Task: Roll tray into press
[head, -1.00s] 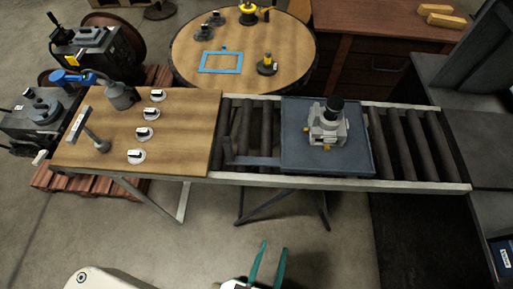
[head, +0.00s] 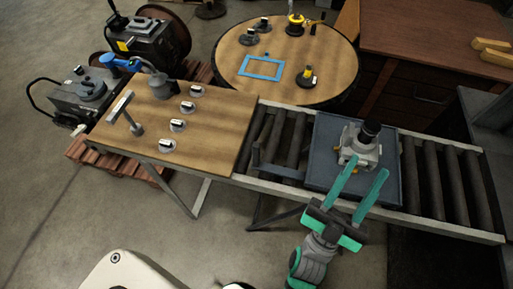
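The tray (head: 323,141) is a flat blue-grey square on the roller conveyor (head: 422,170). A grey metal part with a black top and yellowish fittings (head: 358,146) stands upright on it. A dark bar-like handle (head: 277,168) sticks out from the tray's left side over the rollers. My gripper (head: 360,180) has green fingers, spread apart with nothing seen between them. It is in front of the tray, and its fingertips overlap the tray's front edge in the picture. I cannot tell whether they touch it. Part of the tray's front edge is hidden by the fingers.
Rollers lie bare right of the tray, leading toward a dark grey machine frame (head: 486,105) at the right edge. A round table (head: 335,55) stands behind.

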